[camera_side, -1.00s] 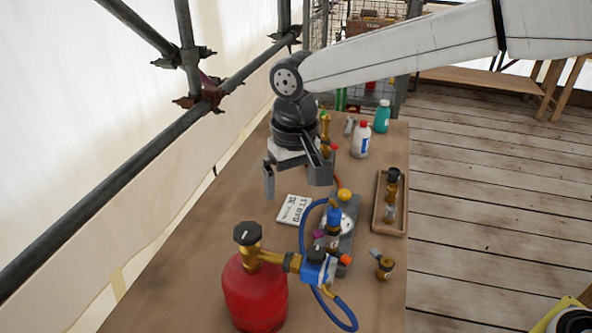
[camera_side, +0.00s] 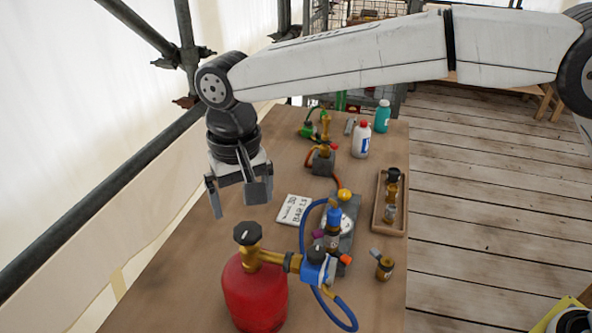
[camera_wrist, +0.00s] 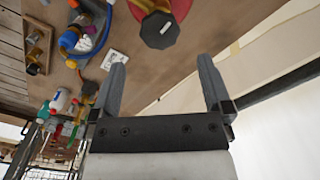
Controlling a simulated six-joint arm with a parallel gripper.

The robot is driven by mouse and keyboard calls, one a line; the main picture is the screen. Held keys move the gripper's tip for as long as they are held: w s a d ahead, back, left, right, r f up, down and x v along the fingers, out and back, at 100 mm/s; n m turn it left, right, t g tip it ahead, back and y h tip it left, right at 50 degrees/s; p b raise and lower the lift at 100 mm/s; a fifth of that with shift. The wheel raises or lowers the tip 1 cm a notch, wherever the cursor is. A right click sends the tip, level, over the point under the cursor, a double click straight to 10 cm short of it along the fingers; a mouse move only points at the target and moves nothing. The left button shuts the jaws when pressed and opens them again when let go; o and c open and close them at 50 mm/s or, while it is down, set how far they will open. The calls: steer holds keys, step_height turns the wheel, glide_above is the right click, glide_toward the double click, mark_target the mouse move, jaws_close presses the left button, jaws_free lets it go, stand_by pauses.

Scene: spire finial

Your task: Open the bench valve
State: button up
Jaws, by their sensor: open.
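My gripper (camera_side: 238,203) is open and empty above the left part of the bench, jaws pointing down, behind and left of the red cylinder (camera_side: 254,296). The cylinder has a black knob (camera_side: 247,233) and a brass stem leading right to a blue fitting (camera_side: 318,268) with an orange tip. Behind it, a grey block carries a gauge (camera_side: 336,222), a blue-capped fitting (camera_side: 333,215) and a yellow knob (camera_side: 344,195). I cannot tell which fitting is the bench valve. In the wrist view my open jaws (camera_wrist: 161,63) have nothing between them; the black knob (camera_wrist: 160,30) is beyond them.
A white card (camera_side: 294,209) lies mid-bench. A wooden tray (camera_side: 403,215) with brass fittings and a loose brass fitting (camera_side: 384,268) are on the right. Bottles (camera_side: 361,141) and a hose-and-brass assembly (camera_side: 322,157) stand at the back. Blue hose loops beside the cylinder. Scaffold poles border the left.

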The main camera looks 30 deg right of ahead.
mark_target(247, 230)
steer(key=shift+f, duration=3.05)
steer(key=c, duration=1.2)
steer(key=shift+c, duration=0.2)
steer(key=shift+n, duration=0.5)
steer(key=n, duration=1.1)
